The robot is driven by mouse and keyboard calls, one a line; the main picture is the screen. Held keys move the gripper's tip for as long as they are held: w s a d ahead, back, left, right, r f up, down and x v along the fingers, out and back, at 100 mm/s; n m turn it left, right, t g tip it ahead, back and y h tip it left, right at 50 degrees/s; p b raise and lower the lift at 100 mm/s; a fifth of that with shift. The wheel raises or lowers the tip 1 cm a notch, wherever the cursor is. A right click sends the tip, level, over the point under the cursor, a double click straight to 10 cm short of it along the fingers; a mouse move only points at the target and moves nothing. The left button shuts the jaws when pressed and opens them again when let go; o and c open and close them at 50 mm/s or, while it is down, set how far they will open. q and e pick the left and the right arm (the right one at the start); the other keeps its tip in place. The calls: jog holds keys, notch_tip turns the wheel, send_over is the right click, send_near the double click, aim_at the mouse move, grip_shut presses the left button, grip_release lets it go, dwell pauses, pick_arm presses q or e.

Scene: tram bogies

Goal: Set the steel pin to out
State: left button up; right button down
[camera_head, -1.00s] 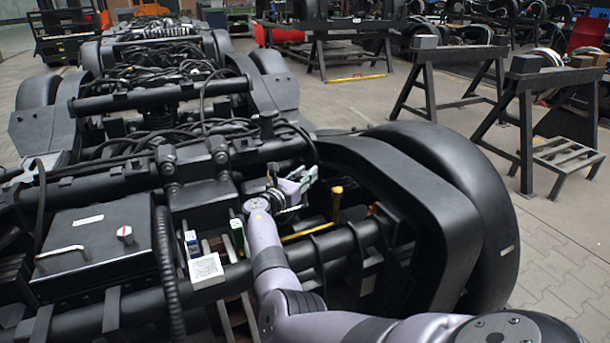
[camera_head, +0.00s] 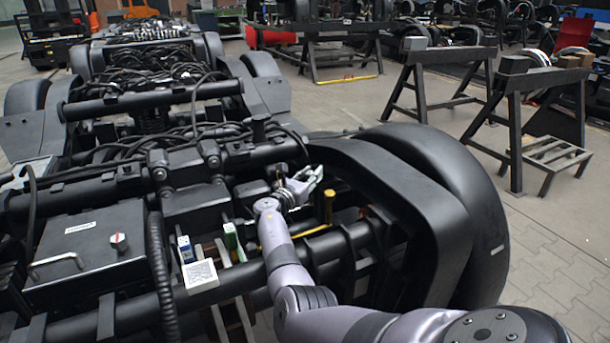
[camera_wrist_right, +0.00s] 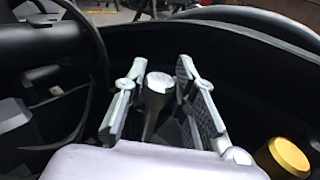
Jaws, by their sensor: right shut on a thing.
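The steel pin (camera_wrist_right: 158,85), grey with a round flat head, stands between the fingers of my right gripper in the right wrist view. My right gripper (camera_wrist_right: 158,95) is shut on it, one finger at each side. In the head view my right gripper (camera_head: 305,182) reaches in among the frame parts of the near bogie (camera_head: 190,195). The pin cannot be made out there. My left gripper does not show.
A yellow cylinder (camera_head: 328,206) stands just right of my gripper; its top (camera_wrist_right: 288,157) shows in the wrist view. A black curved guard (camera_head: 400,190) is further right. A black box (camera_head: 85,255) with a handle sits at left.

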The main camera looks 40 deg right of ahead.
jog(key=c, duration=1.3)
grip_release()
jog(key=shift+s+d, duration=0.1)
jog(key=shift+d, duration=0.15)
jog(key=shift+a+f, duration=0.1)
jog(key=shift+a, duration=0.45)
jog(key=v, duration=1.1)
jog(key=shift+s, duration=0.1)
